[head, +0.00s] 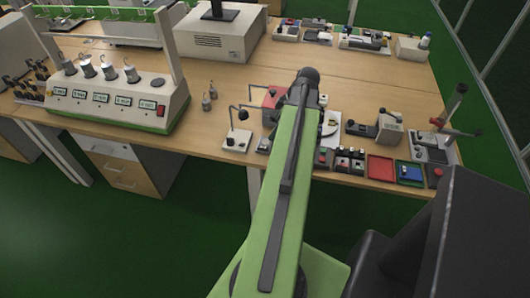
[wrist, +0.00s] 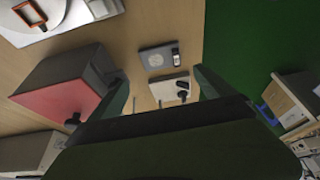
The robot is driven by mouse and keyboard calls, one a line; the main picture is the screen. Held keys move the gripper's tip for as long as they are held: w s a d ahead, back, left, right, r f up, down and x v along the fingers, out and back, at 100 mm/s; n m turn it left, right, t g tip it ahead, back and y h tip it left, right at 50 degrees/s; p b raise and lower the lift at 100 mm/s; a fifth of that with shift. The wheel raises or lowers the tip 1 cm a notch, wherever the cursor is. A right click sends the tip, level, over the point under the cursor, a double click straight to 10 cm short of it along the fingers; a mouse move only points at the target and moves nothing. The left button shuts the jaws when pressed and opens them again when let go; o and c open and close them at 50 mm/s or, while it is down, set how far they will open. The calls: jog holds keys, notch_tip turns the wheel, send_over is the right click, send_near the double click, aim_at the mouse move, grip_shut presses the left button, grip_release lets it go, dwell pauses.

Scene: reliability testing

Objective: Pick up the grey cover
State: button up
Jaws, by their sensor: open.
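My gripper (wrist: 158,73) is open in the wrist view, its two dark fingers wide apart with nothing between them touching. In line between the fingers lie a flat grey plate (wrist: 147,59) with a pale round mark and, nearer, a white block (wrist: 166,93) with black fittings. I cannot tell for sure which piece is the grey cover; the grey plate is one grey part in view. Left of the fingers is a box with a pinkish-red face and dark grey side (wrist: 62,82). In the head view my arm's end hides the gripper and the bench beneath it.
The wooden bench (head: 370,90) carries a red device (head: 271,97), a white base with a bent rod (head: 237,141), a red tray (head: 380,168) and a grey lever device (head: 388,127). A white test rack (head: 120,110) stands left. Bare wood lies behind the arm's end.

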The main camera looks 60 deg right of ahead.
jog(key=b, duration=0.3)
send_near(265, 144)
jog(key=shift+x, duration=1.1)
jog(key=shift+w+d+f+b, duration=0.1)
jog(key=shift+w+f+b, duration=0.2)
jog(key=shift+r, duration=0.1)
jog(key=b+x, duration=0.4)
jog(key=x, duration=0.1)
jog(key=shift+s+b, duration=0.3)
jog(key=shift+b, duration=0.05)
jog(key=shift+w+f, duration=0.15)
jog(key=shift+f, duration=0.15)
jog(key=shift+r, duration=0.2)
jog(key=c, duration=1.1)
